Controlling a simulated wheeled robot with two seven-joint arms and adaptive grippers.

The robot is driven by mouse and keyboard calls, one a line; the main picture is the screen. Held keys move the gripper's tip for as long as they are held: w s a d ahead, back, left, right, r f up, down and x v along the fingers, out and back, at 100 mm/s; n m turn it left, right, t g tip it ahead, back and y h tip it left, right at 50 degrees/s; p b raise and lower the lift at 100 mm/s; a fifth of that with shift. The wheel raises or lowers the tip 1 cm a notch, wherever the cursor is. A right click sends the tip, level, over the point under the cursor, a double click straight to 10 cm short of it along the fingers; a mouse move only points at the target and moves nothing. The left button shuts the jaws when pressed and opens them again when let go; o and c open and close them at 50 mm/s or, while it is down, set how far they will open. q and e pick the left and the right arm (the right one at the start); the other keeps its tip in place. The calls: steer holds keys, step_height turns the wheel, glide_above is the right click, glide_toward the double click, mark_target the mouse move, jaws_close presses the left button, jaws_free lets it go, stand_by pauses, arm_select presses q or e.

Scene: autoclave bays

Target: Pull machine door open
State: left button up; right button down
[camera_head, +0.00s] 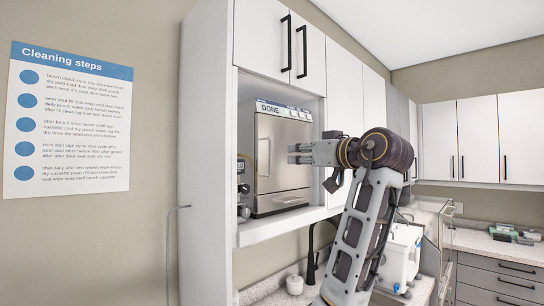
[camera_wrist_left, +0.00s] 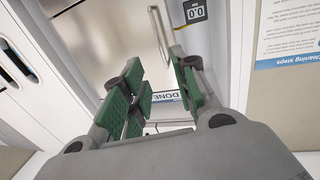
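The machine is a steel autoclave with a closed front door (camera_head: 284,150), set in a cabinet bay in the head view, with a strip reading DONE (camera_head: 270,107) along its top. The door's upright bar handle (camera_head: 264,158) is on its left side. In the left wrist view the handle (camera_wrist_left: 158,30) shows beyond the fingertips, with the door (camera_wrist_left: 112,35) behind it. My left gripper (camera_head: 292,153) is in front of the door, to the right of the handle in the head view. In the wrist view its green-padded fingers (camera_wrist_left: 163,82) are apart with nothing between them. My right gripper is out of view.
White cabinet doors (camera_head: 262,38) with black handles hang above the bay. The bay shelf (camera_head: 280,225) runs beneath the machine. A black tap (camera_head: 311,262) stands below. A Cleaning steps poster (camera_head: 70,120) is on the left wall.

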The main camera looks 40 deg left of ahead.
arm_select(q)
steer(key=p+x, duration=0.4)
steer(key=x, duration=1)
steer(key=shift+f, duration=0.1)
steer(key=c, duration=0.6)
jaws_close()
